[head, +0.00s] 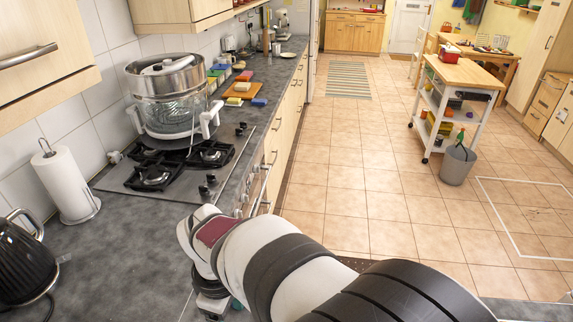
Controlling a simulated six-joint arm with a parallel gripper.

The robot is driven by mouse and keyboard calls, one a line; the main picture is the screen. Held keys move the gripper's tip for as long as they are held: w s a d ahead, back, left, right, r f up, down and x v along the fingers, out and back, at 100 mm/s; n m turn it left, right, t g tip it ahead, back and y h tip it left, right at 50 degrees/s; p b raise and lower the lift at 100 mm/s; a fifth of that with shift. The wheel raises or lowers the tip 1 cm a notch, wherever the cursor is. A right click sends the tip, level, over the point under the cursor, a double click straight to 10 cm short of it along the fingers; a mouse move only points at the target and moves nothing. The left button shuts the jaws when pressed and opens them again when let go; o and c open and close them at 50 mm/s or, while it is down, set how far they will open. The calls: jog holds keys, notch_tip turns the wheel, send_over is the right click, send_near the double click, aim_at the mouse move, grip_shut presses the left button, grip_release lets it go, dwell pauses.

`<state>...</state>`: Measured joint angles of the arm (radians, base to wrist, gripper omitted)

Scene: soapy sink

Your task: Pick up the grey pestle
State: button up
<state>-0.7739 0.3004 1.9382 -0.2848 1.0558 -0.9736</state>
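I cannot make out the grey pestle in the head view. No sink shows there either. My arm reaches in from the bottom right, over the front of the grey worktop (120,245). My gripper (218,308) points down at the bottom edge of the view, below the wrist. Its fingers are mostly hidden by my arm and cut off by the frame, so I cannot see whether they are open or hold anything.
A gas hob (125,176) carries a large glass-and-steel steamer pot (168,95). A paper towel roll (64,185) and a black kettle (22,262) stand on the left. Cutting boards (240,91) lie farther back. The worktop between kettle and arm is clear.

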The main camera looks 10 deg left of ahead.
jog(key=f, duration=1.1)
jog(key=shift+d+f, duration=0.1)
jog(key=shift+d, duration=0.1)
grip_shut()
